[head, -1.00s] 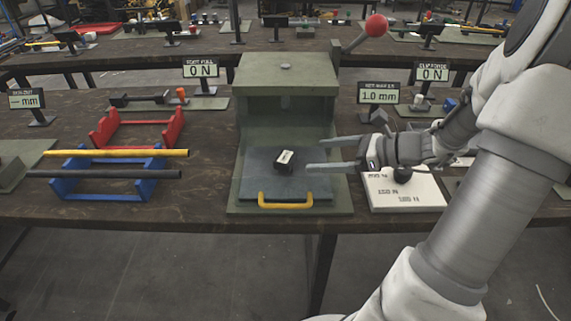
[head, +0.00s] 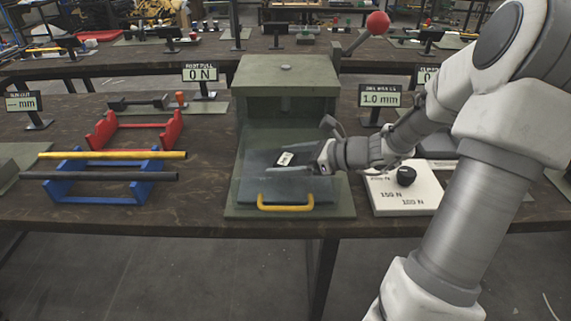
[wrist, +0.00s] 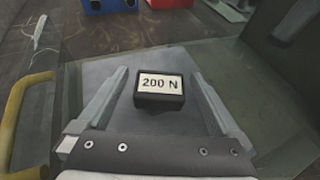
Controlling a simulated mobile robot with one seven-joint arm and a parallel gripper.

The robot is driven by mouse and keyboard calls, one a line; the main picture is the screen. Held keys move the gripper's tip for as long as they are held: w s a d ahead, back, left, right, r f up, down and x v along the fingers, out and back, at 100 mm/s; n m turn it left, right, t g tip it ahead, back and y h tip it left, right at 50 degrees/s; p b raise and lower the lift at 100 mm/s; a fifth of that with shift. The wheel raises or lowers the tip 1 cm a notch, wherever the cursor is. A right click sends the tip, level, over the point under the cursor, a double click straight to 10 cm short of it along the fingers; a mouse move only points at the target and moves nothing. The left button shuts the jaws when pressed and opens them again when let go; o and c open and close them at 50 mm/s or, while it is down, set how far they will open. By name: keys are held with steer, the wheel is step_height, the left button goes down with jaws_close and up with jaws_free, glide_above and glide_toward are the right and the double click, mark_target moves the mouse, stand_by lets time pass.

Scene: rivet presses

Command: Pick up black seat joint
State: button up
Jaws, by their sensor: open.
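A small black block with a white "200 N" label, which I take as the black seat joint (head: 285,159), lies on the grey sliding plate (head: 262,187) of the green press. In the wrist view the block (wrist: 160,101) sits between the two open fingers of my gripper (wrist: 160,76), with a gap on each side. The fingertips reach a little past it. In the head view my gripper (head: 274,162) comes in low from the right, its fingers on either side of the block. Nothing is held.
The green press housing (head: 287,80) rises just behind the plate, and a yellow handle (head: 286,207) is at its front. A white card (head: 404,203) with a black knob (head: 406,176) lies on the right. Red (head: 138,138) and blue (head: 97,190) racks stand left.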

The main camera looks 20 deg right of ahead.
mark_target(288, 159)
steer(key=c, duration=1.5)
steer(key=shift+r, duration=0.45)
steer(key=r+p, duration=0.1)
steer(key=r, duration=0.1)
steer(key=r+p, duration=0.1)
steer(key=r, duration=0.1)
steer(key=shift+s+d+p, duration=0.15)
steer(key=shift+d+p, duration=0.1)
steer(key=shift+p, duration=0.05)
steer(key=r+p+v, duration=0.1)
steer(key=p+v, duration=0.2)
steer(key=v, duration=0.9)
steer(key=shift+a+r, duration=0.25)
